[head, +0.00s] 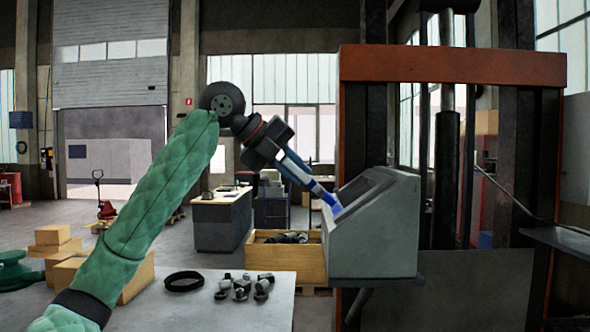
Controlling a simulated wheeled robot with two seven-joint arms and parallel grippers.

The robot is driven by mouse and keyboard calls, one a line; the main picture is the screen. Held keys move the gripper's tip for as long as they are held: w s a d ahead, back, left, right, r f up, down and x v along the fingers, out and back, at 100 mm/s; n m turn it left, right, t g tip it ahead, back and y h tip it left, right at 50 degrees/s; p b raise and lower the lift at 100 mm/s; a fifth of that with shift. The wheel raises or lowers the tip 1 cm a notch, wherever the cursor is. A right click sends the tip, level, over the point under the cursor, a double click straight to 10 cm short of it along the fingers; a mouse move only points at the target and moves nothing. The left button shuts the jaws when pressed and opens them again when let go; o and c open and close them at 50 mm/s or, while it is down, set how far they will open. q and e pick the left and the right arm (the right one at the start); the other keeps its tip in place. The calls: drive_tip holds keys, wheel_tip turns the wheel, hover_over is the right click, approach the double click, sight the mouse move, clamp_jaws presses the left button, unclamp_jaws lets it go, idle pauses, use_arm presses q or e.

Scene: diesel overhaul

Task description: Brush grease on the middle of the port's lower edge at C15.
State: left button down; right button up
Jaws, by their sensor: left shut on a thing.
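My left gripper (290,158), on the green-sleeved arm, is shut on a slim white and blue brush (322,193). The brush slants down to the right, and its bright blue end is at the lower left side of a grey sloped housing (385,235). A dark, recessed opening (366,184), which looks like the port, is in the housing's sloping face. The brush end appears at or very close to the opening's lower edge; whether it touches cannot be told. No grease or C15 mark can be made out. My right gripper is not in view.
An orange press frame (450,66) with dark posts stands behind and right of the housing. A wooden crate (290,263) with dark parts stands left of it. The light table (210,312) in front holds a black ring (184,281) and several small metal parts (243,287).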

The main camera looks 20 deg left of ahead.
use_arm(q)
drive_tip(key=shift+s+d, duration=0.25)
drive_tip(key=shift+s, duration=0.65)
drive_tip(key=shift+s+d, duration=0.3)
drive_tip(key=shift+s, duration=0.65)
drive_tip(key=shift+s+d, duration=0.25)
drive_tip(key=shift+s, duration=0.65)
drive_tip(key=shift+p, duration=0.3)
drive_tip(key=shift+w+a+r+p, duration=0.1)
drive_tip(key=shift+w+a+p, duration=0.2)
drive_tip(key=shift+w, duration=0.4)
drive_tip(key=shift+w+a+p, duration=0.1)
drive_tip(key=shift+w+p, duration=0.3)
drive_tip(key=shift+w, duration=0.25)
drive_tip(key=shift+w+a, duration=0.15)
drive_tip(key=shift+w, duration=0.4)
drive_tip(key=shift+w+a, duration=0.15)
drive_tip(key=shift+w, duration=0.35)
drive_tip(key=shift+w+a, duration=0.25)
drive_tip(key=shift+w, duration=0.75)
drive_tip(key=w+a, duration=0.2)
drive_tip(key=w, duration=0.4)
drive_tip(key=shift+w, duration=0.15)
